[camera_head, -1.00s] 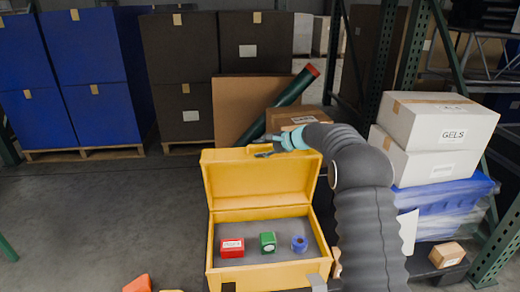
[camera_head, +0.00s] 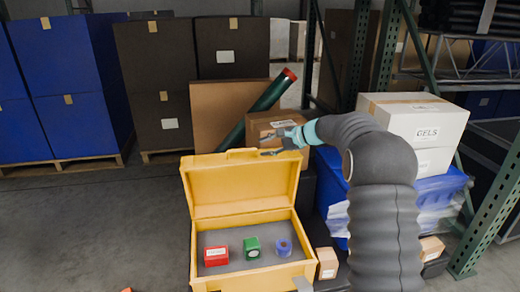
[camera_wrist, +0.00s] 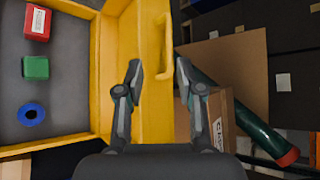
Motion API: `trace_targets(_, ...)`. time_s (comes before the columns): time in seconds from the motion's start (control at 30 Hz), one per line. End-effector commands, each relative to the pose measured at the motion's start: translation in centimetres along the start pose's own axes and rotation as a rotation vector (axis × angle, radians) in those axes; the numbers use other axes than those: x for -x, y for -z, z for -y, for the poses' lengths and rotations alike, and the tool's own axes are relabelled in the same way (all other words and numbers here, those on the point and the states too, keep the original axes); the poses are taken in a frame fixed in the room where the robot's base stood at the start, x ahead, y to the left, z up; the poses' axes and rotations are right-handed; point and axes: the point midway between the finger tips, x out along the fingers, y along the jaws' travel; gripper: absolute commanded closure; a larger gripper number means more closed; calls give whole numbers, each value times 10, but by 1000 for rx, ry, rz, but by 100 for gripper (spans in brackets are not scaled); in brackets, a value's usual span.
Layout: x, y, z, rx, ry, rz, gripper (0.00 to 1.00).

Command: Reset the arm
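My gripper (camera_head: 268,145) hangs near the top edge of the open lid (camera_head: 240,185) of a yellow case (camera_head: 197,262), at its right part. In the wrist view my gripper (camera_wrist: 159,72) has its two fingers spread apart with nothing held between them. The lid's yellow handle (camera_wrist: 164,45) shows beyond and between the fingertips; I cannot tell whether they touch the lid. My arm is bent over to the right of the case. Inside the case lie a red block (camera_head: 215,256), a green block (camera_head: 252,248) and a blue round piece (camera_head: 283,247).
Behind the lid are a cardboard box (camera_head: 262,127) and a dark green tube (camera_head: 262,100) with a red end. White boxes (camera_head: 425,125) stand on a blue wrapped load (camera_head: 440,195) at right. A small carton (camera_head: 327,262) is beside the case. Floor at left (camera_head: 80,225) is clear.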

Motion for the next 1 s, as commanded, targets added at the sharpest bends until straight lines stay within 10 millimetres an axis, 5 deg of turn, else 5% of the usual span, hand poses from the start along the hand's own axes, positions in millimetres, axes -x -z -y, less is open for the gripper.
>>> trace_targets(0.47, 2, 4, -4, 53, -17, -16, 63)
trace_targets(0.73, -2, 19, -86, 146, -224, -62, 63)
trace_targets(1.0, 42, -14, -153, 320, -452, -101, 63)
